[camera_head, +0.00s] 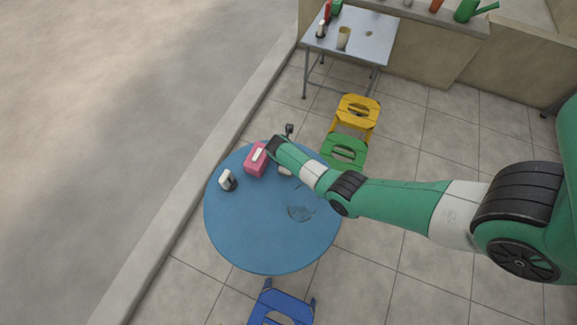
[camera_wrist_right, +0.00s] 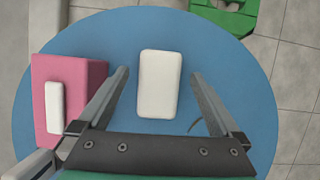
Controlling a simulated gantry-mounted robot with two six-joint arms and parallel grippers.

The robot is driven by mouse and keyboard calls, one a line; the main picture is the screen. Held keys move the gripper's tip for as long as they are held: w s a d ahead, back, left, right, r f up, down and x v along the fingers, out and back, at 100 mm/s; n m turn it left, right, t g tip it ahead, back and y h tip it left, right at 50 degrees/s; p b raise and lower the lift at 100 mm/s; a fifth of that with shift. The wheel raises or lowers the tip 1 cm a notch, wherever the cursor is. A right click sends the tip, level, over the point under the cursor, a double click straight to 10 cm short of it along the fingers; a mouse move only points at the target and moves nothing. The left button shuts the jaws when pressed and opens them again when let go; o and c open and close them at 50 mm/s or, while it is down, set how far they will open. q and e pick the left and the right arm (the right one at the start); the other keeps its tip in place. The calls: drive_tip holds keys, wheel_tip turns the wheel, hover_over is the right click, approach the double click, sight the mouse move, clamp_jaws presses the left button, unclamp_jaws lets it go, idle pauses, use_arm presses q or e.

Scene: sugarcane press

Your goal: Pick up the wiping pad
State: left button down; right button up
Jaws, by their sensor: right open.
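The wiping pad (camera_wrist_right: 160,84) looks like a white rounded block lying flat on the blue round table (camera_wrist_right: 215,40) in the right wrist view. In the head view a white piece that seems to be the pad (camera_head: 285,171) shows beside my arm, partly hidden by it. My right gripper (camera_wrist_right: 160,76) is open and empty, with one finger on each side of the pad in the picture. The fingers look apart from it, and their height above the table is unclear. My left gripper is in neither view.
A pink box (camera_head: 255,163) with a white top piece stands close beside the right gripper. A small white-and-black item (camera_head: 228,180) and a clear glass-like item (camera_head: 300,213) are on the table (camera_head: 235,235). Green (camera_head: 345,150), yellow (camera_head: 357,112) and blue (camera_head: 283,306) stools stand around it.

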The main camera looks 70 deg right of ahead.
drive_tip(key=b+x, duration=0.1)
drive_tip(key=x, duration=0.2)
drive_tip(key=shift+r, duration=0.2)
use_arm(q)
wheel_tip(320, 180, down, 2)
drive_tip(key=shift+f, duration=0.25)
use_arm(e)
drive_tip(key=c, duration=1.4)
drive_tip(key=shift+o, duration=0.2)
drive_tip(key=shift+r, duration=0.1)
